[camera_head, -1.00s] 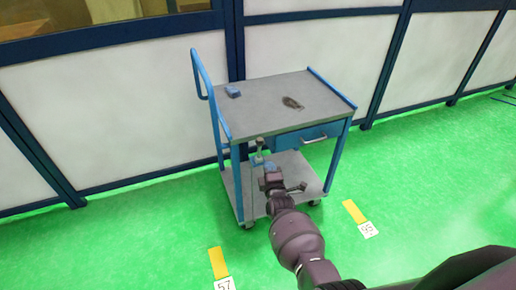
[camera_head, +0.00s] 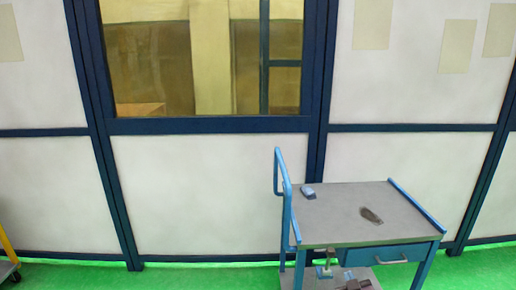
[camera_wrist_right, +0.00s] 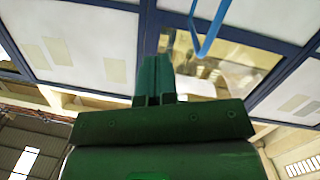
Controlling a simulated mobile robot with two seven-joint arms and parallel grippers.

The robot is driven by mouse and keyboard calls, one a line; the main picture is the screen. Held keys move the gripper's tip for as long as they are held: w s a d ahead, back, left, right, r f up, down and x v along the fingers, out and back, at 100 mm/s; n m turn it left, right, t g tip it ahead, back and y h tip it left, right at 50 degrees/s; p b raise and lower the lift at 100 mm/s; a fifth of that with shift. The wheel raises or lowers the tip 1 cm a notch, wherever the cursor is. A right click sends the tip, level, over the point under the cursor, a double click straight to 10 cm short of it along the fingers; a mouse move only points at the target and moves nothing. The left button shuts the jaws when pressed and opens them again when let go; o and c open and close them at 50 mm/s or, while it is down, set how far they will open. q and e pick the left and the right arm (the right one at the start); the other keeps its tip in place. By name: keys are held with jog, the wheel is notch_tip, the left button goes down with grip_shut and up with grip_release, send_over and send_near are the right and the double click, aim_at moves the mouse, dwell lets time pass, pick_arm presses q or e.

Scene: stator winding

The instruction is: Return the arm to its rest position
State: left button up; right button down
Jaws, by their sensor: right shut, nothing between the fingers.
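The rest of the right arm is below the head picture. My left gripper is not in view.
A blue and grey cart (camera_head: 350,215) stands at the lower right, with a small blue block (camera_head: 308,192) and a dark flat item (camera_head: 371,215) on top. Its blue handle (camera_wrist_right: 208,30) shows in the wrist view. Wall panels (camera_head: 200,190) stand behind; green floor (camera_head: 170,277) is open at left.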

jog(key=s+f+m+g+b, duration=0.1)
jog(key=s+f, duration=0.4)
jog(key=s, duration=1)
jog(key=s+d+f+m+g+y+b, duration=0.1)
jog(key=s+f+g, duration=0.2)
jog(key=s, duration=1.2)
notch_tip(320, 180, down, 2)
jog(key=shift+s+d+f+g, duration=0.1)
jog(key=shift+s+d+g, duration=0.2)
jog(key=shift+s+g, duration=0.1)
